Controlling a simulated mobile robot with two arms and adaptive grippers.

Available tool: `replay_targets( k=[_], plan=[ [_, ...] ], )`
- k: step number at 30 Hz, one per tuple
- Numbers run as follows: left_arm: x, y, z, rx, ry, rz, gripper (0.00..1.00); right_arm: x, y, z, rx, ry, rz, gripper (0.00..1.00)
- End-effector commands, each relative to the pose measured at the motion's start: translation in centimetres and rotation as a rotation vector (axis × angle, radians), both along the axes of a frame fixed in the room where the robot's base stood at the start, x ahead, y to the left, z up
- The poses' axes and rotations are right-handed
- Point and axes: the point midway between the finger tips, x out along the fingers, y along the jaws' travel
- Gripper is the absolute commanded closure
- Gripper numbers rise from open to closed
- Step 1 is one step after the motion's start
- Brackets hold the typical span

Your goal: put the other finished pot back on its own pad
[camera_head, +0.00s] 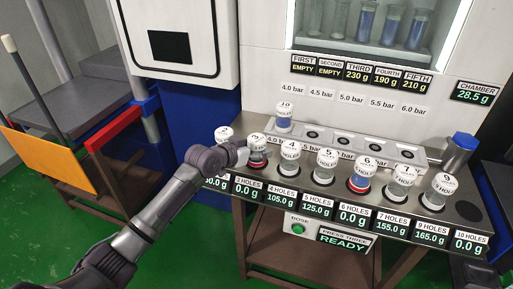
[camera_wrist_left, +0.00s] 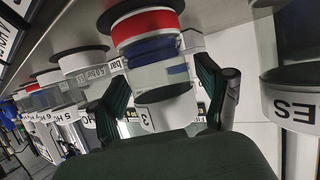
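Pot 3 (camera_head: 257,151) has a white lid and red and blue bands at its base. It stands upright at the 3 HOLES place, whose display reads 0.0 g. My left gripper (camera_head: 243,153) is at its left side. In the left wrist view pot 3 (camera_wrist_left: 150,75) appears inverted between the fingertips, which look to be against its sides. Its base is at the dark round pad (camera_wrist_left: 122,9); I cannot tell whether it touches. Pot 6 (camera_head: 360,174), also red and blue, is at its pad. Pot 10 (camera_head: 284,115) stands on the rear rack. My right gripper is not in view.
Other pots stand close on both sides, including pot 4 (camera_head: 290,152) and pot 5 (camera_head: 326,164). The 10 HOLES pad (camera_head: 468,210) is bare. Behind is the pressure rack (camera_head: 345,142). A blue-topped cylinder (camera_head: 459,150) stands at the right.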

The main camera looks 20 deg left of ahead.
Motion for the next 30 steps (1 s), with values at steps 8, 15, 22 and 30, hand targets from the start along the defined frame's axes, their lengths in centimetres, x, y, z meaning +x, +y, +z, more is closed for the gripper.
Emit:
replay_targets(
  k=[8, 15, 22, 30],
  plan=[
    [0.0, 0.0, 0.0, 0.000, 0.000, 0.000, 0.18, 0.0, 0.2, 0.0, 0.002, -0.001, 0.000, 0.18],
    [-1.6, 0.9, 0.8, 0.002, -0.001, 0.000, 0.18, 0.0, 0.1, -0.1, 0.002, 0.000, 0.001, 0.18],
    [-5.8, 2.7, 2.6, 0.005, -0.001, 0.000, 0.18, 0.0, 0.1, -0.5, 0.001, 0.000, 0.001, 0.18],
    [-9.4, 4.3, 4.3, 0.002, 0.000, -0.001, 0.18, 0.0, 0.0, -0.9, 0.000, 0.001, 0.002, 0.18]
  ],
)
